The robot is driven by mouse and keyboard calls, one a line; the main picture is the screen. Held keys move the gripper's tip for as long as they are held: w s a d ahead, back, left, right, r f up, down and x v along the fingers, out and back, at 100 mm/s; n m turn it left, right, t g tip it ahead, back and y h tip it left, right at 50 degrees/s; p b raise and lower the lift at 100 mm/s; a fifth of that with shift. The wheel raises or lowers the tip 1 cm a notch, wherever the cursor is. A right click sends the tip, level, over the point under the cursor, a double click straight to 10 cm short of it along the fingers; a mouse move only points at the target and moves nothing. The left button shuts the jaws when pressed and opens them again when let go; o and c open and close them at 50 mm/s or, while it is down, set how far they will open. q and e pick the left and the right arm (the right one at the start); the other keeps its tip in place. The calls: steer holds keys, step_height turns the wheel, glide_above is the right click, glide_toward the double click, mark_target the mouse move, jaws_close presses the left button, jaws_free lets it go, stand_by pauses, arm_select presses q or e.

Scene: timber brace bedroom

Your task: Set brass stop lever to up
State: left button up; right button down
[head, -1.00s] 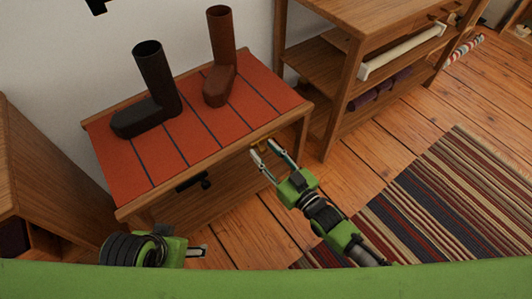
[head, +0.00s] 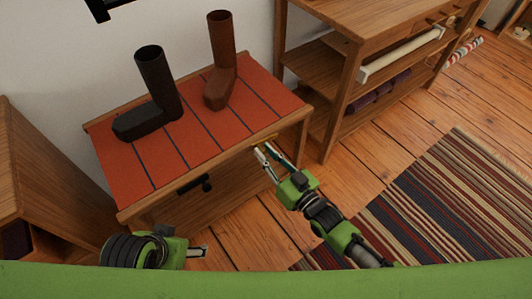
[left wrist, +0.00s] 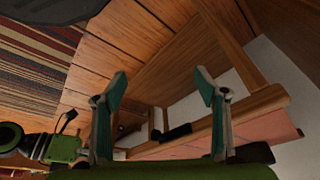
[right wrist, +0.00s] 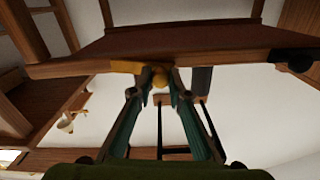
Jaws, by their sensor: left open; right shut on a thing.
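The brass stop lever (head: 262,139) is at the right end of the front edge of a wooden bench with an orange striped top (head: 225,135). In the right wrist view the lever shows as a brass bar (right wrist: 124,67) along the bench edge, with a rounded end between my fingers. My right gripper (head: 265,152) is shut on the lever; its fingertips partly hide it, and its exact setting is hard to tell. My left gripper (left wrist: 160,85) is open and empty, low in front of the bench's left side.
A dark boot (head: 152,100) and a brown boot (head: 220,65) stand on the bench. A black handle (head: 193,184) is on its front. A wooden shelf unit (head: 345,90) stands to the right and a cabinet (head: 45,175) to the left. A striped rug (head: 440,215) lies on open floor.

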arm_select(q)
steer(key=s+f+p+x, duration=0.1)
steer(key=s+p+x, duration=0.1)
steer(key=x, duration=0.8)
steer(key=w+b+v, duration=0.1)
steer(key=b+v, duration=0.1)
steer(key=v, duration=0.8)
steer(key=shift+w+r+b, duration=0.35)
steer(key=shift+w+b, duration=0.05)
arm_select(e)
steer(key=w+d+r+m, duration=0.4)
steer(key=d+r+m, duration=0.1)
steer(key=m, duration=1.1)
steer(key=shift+d+r, duration=0.15)
steer(key=shift+d, duration=0.1)
steer(key=c, duration=1.9)
jaws_free()
steer(key=shift+s+d, duration=0.1)
steer(key=v, duration=1.1)
steer(key=shift+s+d, duration=0.25)
steer(key=shift+s, duration=0.05)
